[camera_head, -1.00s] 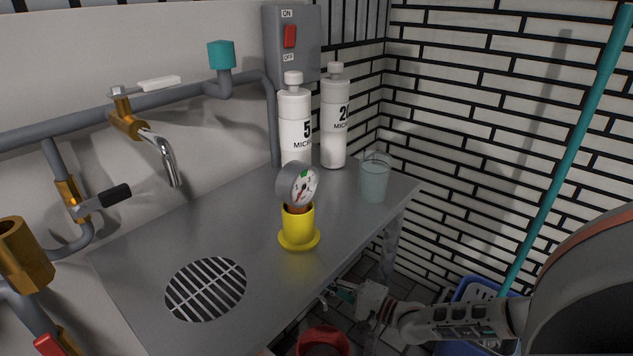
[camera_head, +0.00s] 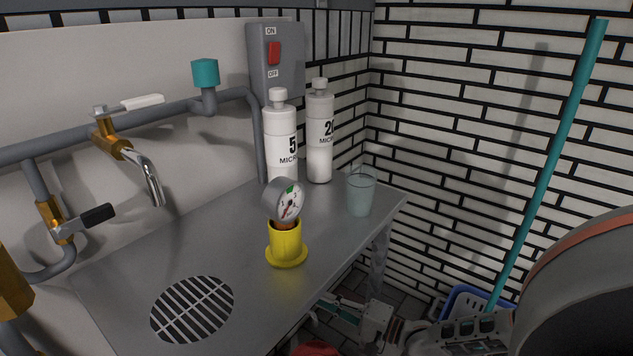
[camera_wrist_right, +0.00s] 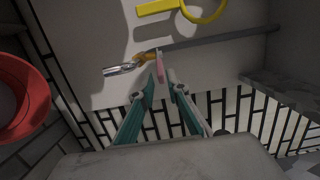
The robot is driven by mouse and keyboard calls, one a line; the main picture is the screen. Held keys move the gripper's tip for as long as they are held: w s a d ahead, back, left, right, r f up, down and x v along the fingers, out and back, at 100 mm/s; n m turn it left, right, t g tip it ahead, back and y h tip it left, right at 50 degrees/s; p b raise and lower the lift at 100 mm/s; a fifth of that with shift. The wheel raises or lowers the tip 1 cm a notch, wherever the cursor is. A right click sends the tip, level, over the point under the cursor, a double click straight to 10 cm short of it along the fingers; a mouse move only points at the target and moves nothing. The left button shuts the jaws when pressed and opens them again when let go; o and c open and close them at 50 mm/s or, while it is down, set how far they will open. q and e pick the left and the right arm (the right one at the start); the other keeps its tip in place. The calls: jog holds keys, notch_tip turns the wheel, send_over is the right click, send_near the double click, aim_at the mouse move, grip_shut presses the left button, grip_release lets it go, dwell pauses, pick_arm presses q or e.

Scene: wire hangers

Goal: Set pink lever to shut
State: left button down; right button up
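The pink lever (camera_wrist_right: 160,67) shows in the right wrist view, on a brass valve (camera_wrist_right: 147,57) with a chrome spout (camera_wrist_right: 120,69) on a grey wall pipe (camera_wrist_right: 215,42). My right gripper (camera_wrist_right: 161,80) is open; its two teal fingers point at the lever. The lever lies between or just beyond the fingertips; I cannot tell whether they touch it. In the head view my right gripper (camera_head: 322,306) is low beside the metal table's edge, and the pink lever is hidden there. My left gripper is not in view.
The metal table (camera_head: 225,250) holds a yellow cup with a gauge (camera_head: 285,240), two white bottles (camera_head: 319,140) and a glass (camera_head: 360,193). A red bucket (camera_wrist_right: 30,100) is at left in the wrist view. A yellow ring-shaped piece (camera_wrist_right: 200,10) hangs above the valve.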

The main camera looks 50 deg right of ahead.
jog(key=s+d, duration=0.1)
jog(key=s, duration=0.7)
jog(key=shift+d, duration=0.1)
